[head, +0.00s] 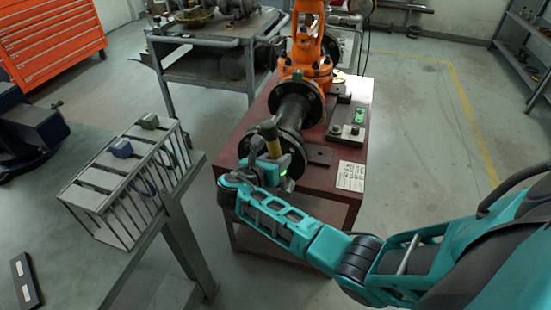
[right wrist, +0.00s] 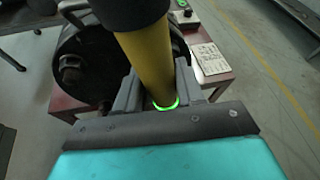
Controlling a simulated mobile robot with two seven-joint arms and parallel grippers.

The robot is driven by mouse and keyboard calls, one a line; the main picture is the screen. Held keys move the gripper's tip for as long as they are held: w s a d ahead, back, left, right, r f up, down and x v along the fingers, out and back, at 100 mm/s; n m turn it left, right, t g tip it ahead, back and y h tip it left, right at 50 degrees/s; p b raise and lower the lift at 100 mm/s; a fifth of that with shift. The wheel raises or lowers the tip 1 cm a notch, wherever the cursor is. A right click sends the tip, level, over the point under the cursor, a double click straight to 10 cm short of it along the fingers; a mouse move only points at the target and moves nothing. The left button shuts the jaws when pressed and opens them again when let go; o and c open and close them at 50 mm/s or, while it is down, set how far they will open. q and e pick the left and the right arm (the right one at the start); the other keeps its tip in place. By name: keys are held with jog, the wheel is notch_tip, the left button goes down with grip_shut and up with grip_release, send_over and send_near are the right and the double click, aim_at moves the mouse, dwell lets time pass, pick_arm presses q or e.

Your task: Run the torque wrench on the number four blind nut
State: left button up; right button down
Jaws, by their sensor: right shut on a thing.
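My right gripper (head: 262,166) is shut on the yellow shaft of a tool, apparently the torque wrench (head: 271,140). In the right wrist view the wrench (right wrist: 148,62) has a black upper end and a lit green ring by the fingers (right wrist: 160,100). It stands in front of the dark round blind flange (head: 291,140) at the near end of the orange gate valve (head: 306,50). The flange (right wrist: 88,42) shows a nut (right wrist: 70,66) at its left. The wrench's working end and the nut numbering are hidden or unreadable. My left gripper is out of view.
The valve stands on a red table (head: 338,155) with a small control box (head: 346,134) and a white card (head: 351,176). A slotted rack (head: 95,178) with blue and green items is on the bench at left. The floor to the right is clear.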

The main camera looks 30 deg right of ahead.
jog(key=shift+s+a, duration=0.25)
jog(key=shift+a, duration=0.05)
jog(key=shift+s+a+r, duration=0.1)
jog(key=shift+s+a, duration=0.45)
jog(key=shift+a, duration=0.15)
jog(key=shift+s+a+r, duration=0.1)
jog(key=shift+s+a, duration=0.4)
jog(key=shift+a, duration=0.2)
